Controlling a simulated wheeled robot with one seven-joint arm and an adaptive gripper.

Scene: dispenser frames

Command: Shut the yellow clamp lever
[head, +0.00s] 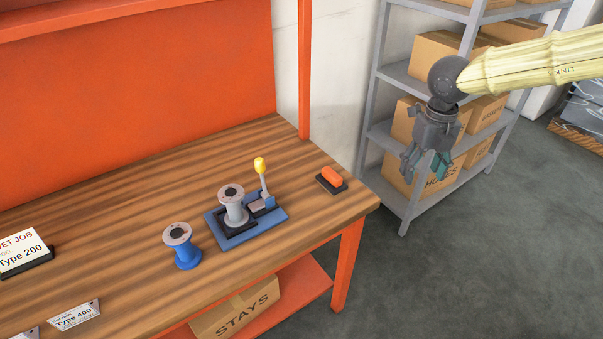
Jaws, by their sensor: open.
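The yellow clamp lever (261,168) stands upright on a grey arm at the right of a blue base plate (232,240) on the wooden bench. A grey spool (233,205) sits on the same plate, left of the lever, in a dark holder. My gripper (425,172) is open and empty, to the right of the bench and in front of the shelf rack. It is well apart from the lever and touches nothing that I can see.
A blue spool (186,250) stands left of the plate. An orange block on a dark base (331,178) lies near the right edge of the bench (130,215). Type cards (74,315) lie at the left. The shelf rack (378,130) holds several boxes.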

